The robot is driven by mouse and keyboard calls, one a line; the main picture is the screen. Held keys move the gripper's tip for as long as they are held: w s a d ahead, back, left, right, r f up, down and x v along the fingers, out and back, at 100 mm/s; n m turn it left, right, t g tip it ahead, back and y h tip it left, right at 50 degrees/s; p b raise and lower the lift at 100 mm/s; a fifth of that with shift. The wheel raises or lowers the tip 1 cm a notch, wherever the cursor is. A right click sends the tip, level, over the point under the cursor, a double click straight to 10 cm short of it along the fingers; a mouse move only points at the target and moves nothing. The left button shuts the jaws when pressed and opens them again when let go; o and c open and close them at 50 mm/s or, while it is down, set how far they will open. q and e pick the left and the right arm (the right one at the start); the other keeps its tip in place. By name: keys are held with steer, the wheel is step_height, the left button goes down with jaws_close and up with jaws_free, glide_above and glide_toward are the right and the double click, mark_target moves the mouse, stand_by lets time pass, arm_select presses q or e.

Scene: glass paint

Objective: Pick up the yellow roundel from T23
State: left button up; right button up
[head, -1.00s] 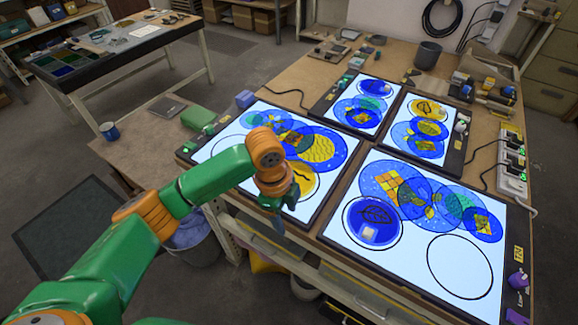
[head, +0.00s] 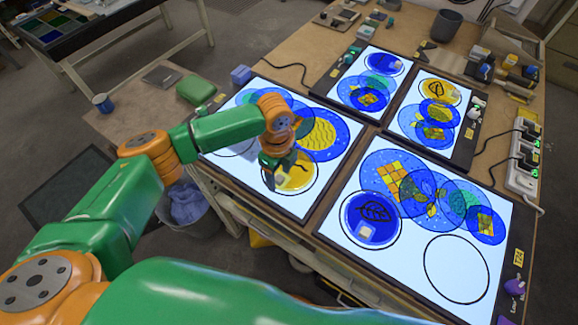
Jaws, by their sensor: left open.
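A yellow roundel (head: 299,178) with a dark squiggle lies in a black outlined circle on the front left light panel (head: 290,203). My left gripper (head: 270,176) is open and empty, over the left side of this roundel and hiding part of it. I cannot tell its height above the glass. Another yellow roundel (head: 451,90) with a dark leaf mark lies on the back right panel (head: 404,119). No label reading T23 can be made out. My right gripper is out of view.
The front right panel (head: 384,267) holds a blue leaf roundel (head: 362,211), overlapping blue and teal discs and an empty circle. The back left panel (head: 333,91) also holds discs. A power strip (head: 523,165) and cables line the right edge. A green block (head: 195,88) sits left.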

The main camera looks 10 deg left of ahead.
arm_select(q)
steer(key=c, duration=0.3)
steer(key=shift+s+r, duration=0.1)
steer(key=shift+s, duration=0.1)
jaws_close()
steer(key=shift+w, duration=0.1)
stand_by(0.7)
